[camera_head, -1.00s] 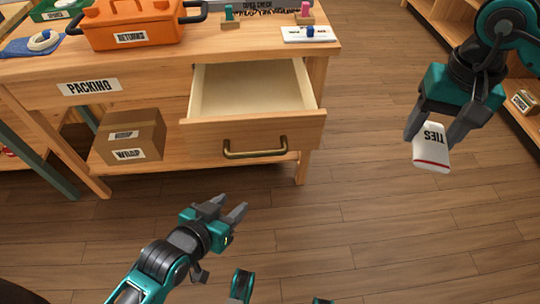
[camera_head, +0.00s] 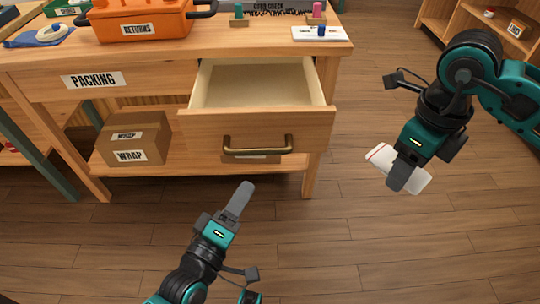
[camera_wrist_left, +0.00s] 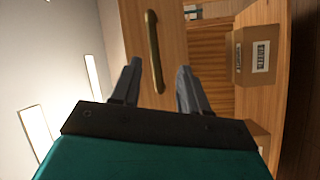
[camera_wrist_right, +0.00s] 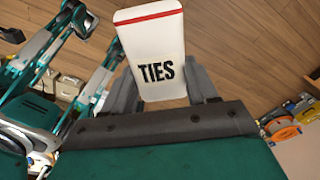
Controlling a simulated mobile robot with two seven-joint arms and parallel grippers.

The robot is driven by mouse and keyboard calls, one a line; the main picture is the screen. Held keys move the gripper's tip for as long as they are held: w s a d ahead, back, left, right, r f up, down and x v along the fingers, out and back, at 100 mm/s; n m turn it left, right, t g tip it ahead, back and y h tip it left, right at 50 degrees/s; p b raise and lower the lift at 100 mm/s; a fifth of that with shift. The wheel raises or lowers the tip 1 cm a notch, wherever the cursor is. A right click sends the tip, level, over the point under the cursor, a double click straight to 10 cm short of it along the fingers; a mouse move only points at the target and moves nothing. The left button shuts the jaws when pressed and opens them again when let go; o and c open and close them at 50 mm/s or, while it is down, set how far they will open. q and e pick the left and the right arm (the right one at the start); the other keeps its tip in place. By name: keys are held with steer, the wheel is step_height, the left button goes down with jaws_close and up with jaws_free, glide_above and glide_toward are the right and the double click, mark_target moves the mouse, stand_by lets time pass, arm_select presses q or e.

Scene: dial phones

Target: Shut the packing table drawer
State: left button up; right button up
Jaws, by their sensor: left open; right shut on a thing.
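The packing table (camera_head: 40,85) has its drawer (camera_head: 250,133) pulled out, and the inside shows empty. A brass handle (camera_head: 258,146) is on the drawer front; it also shows in the left wrist view (camera_wrist_left: 154,50). My left gripper (camera_head: 243,190) is open and empty, below and in front of the handle and apart from it. In the left wrist view the handle lies ahead between the open fingers (camera_wrist_left: 158,80). My right gripper (camera_head: 398,178) is shut on a white box marked TIES (camera_wrist_right: 155,55), held over the floor to the right of the table.
An orange RETURNS box (camera_head: 140,20), a white card (camera_head: 320,34) and small pegs stand on the tabletop. A cardboard WRAP box (camera_head: 135,140) sits on the lower shelf. The floor (camera_head: 350,230) in front is clear. Shelving (camera_head: 480,30) stands at the back right.

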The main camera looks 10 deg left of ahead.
mark_target(257, 151)
steer(key=m, duration=0.2)
steer(key=f+m+b, duration=0.1)
steer(key=m, duration=0.1)
steer(key=a+f+m, duration=0.1)
steer(key=shift+s+a+f+m, duration=0.1)
steer(key=shift+f+m, duration=0.05)
steer(key=shift+m, duration=0.25)
arm_select(q)
steer(key=w+n, duration=0.1)
steer(key=w, duration=0.3)
steer(key=w+r+n+t+b, duration=0.1)
steer(key=w, duration=0.2)
steer(key=w+n+y+b, duration=0.1)
steer(key=w+n, duration=0.1)
steer(key=w, duration=0.2)
steer(key=shift+w+d+r+t, duration=0.1)
steer(key=shift+w+r+t, duration=0.25)
steer(key=shift+t, duration=0.05)
arm_select(e)
steer(key=shift+f, duration=0.9)
arm_select(q)
steer(key=shift+c, duration=0.2)
jaws_close()
